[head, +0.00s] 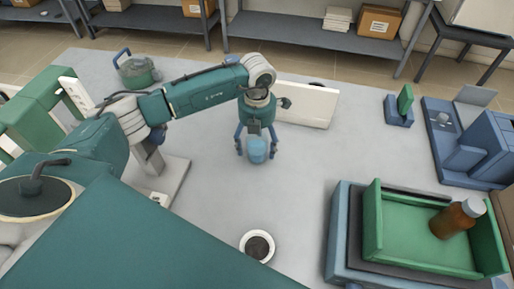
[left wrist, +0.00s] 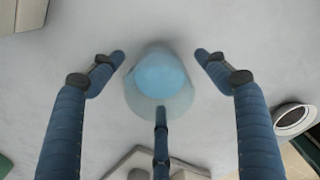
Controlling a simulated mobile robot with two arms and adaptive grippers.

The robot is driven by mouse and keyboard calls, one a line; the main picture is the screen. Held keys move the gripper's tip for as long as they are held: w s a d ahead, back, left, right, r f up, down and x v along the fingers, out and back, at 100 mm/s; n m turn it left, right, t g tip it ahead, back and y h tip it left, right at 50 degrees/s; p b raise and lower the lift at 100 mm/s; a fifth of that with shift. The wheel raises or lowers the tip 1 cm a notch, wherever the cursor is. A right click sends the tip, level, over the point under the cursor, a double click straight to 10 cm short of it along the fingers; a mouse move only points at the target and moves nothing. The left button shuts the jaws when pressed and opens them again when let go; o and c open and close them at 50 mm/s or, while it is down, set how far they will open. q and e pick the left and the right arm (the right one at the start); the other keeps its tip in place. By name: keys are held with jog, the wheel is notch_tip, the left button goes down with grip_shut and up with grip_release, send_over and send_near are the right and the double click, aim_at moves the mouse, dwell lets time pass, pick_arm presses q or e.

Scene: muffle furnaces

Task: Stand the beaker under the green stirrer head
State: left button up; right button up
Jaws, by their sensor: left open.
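The beaker (head: 257,151) is clear with blue liquid inside. It stands on the grey table below my left gripper (head: 256,146), and also shows in the left wrist view (left wrist: 158,80). My left gripper is open, with fingers apart on either side of the beaker; I see no clear contact. A pale stand base (head: 176,184) lies to the left, its upright partly hidden by my left arm. Green blocks (head: 38,100) stand at the far left, partly behind my arm. I cannot tell which green part is the stirrer head. My right gripper is out of view.
A white round piece with a dark centre (head: 257,246) sits nearer the front. A green tray (head: 373,230) with a brown bottle (head: 452,221) is at right.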

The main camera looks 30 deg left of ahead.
pick_arm(q)
jog(key=c, duration=1.6)
notch_tip(320, 180, up, 20)
jog(key=b, duration=0.3)
jog(key=shift+s+d+f+m, duration=1.15)
jog(key=shift+s+m, duration=1.5)
jog(key=shift+m, duration=3.05)
jog(key=shift+s+d+f+m, duration=1.1)
jog(key=shift+s+m, duration=1.55)
jog(key=shift+m, duration=3.05)
jog(key=shift+s+d+f+m, duration=1.15)
jog(key=shift+s+m, duration=1.5)
jog(key=shift+m, duration=3.05)
jog(key=shift+d+r, duration=0.15)
jog(key=shift+r, duration=0.05)
jog(key=shift+s+f, duration=0.1)
